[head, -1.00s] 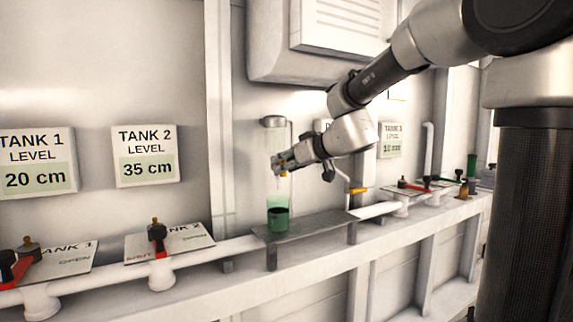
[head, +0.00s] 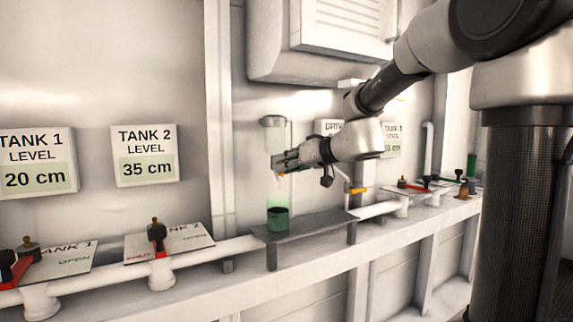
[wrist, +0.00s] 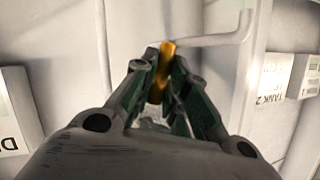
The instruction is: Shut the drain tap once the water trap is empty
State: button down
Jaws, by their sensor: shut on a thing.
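The water trap (head: 274,138) is a clear upright bowl on the wall in the head view. I cannot make out a water line in it. My gripper (head: 280,161) reaches in from the right just below the bowl. In the wrist view my gripper (wrist: 165,78) is shut on the yellow drain tap handle (wrist: 163,65), which sticks out between the fingertips. The fingers hide most of the tap in the head view. A green see-through cup (head: 278,203) stands below with dark green liquid in it. A faint thin stream seems to show above the cup.
The cup stands on a grey shelf (head: 318,228) over the white pipe (head: 235,249). A yellow lever (head: 356,190) sits right of the shelf. The Tank 2 valve (head: 157,238) is at the left. A white wall box (head: 340,25) hangs above my arm.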

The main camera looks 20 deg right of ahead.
jog(key=shift+d+f+m+t+y, duration=0.15)
jog(key=shift+m+t+y, duration=0.55)
jog(key=shift+m, duration=1.35)
jog(key=shift+a+f+m+t+y, duration=0.2)
jog(key=shift+m+t+y, duration=0.5)
jog(key=shift+m, duration=1.3)
jog(key=shift+d+f+m+t+y, duration=0.35)
jog(key=shift+m+y, duration=0.65)
jog(key=shift+m, duration=1.05)
jog(key=shift+a+m, duration=0.15)
jog(key=shift+m, duration=0.15)
jog(key=c, duration=1.4)
grip_release()
jog(key=shift+r, duration=0.1)
jog(key=shift+c, duration=0.2)
jog(key=v, duration=0.8)
